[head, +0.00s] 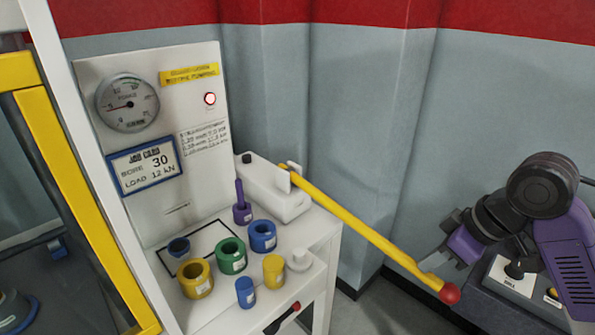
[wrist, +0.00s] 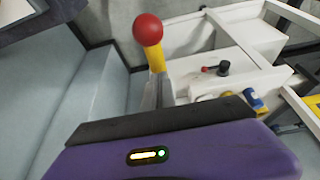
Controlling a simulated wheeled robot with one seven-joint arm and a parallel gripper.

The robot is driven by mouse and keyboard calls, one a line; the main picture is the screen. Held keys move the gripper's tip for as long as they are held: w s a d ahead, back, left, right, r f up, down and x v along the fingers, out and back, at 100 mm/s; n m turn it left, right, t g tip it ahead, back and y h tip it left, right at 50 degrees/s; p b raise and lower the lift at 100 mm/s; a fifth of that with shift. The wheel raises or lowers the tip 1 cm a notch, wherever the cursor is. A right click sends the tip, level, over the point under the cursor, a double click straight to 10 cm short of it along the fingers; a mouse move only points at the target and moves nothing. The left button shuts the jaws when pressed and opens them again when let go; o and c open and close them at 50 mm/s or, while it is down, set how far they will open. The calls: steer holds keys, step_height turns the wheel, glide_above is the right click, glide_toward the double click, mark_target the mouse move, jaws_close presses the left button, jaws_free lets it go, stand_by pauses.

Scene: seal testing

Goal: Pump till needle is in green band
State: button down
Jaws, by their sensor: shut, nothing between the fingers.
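The round gauge (head: 127,103) sits on the upper white panel; its needle seems to point left, and I cannot make out a green band. The yellow pump lever (head: 360,228) slants down to the right from the white pump body (head: 272,190) and ends in a red knob (head: 449,292). My gripper (head: 430,263) is shut and empty, its tips close by the lever just above the knob. I cannot tell whether they touch. In the wrist view the red knob (wrist: 148,29) and a short piece of lever (wrist: 157,58) show beyond my gripper (wrist: 150,95).
A job card (head: 145,165) reads bore 30, load 12 kN. Several coloured rings and cylinders, among them a green ring (head: 231,254) and a yellow ring (head: 195,278), stand on the white bench.

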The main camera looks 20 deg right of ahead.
stand_by(0.3)
step_height(320, 180, up, 13)
steer(key=p, duration=1.3)
steer(key=shift+w+r, duration=0.2)
steer(key=shift+w, duration=0.05)
steer(key=shift+a, duration=0.1)
steer(key=shift+s+f+b, duration=0.15)
steer(key=shift+f+b, duration=2.45)
steer(key=shift+f, duration=0.8)
steer(key=shift+s+f+b, duration=0.1)
steer(key=shift+f+b, duration=2.45)
steer(key=shift+f, duration=0.85)
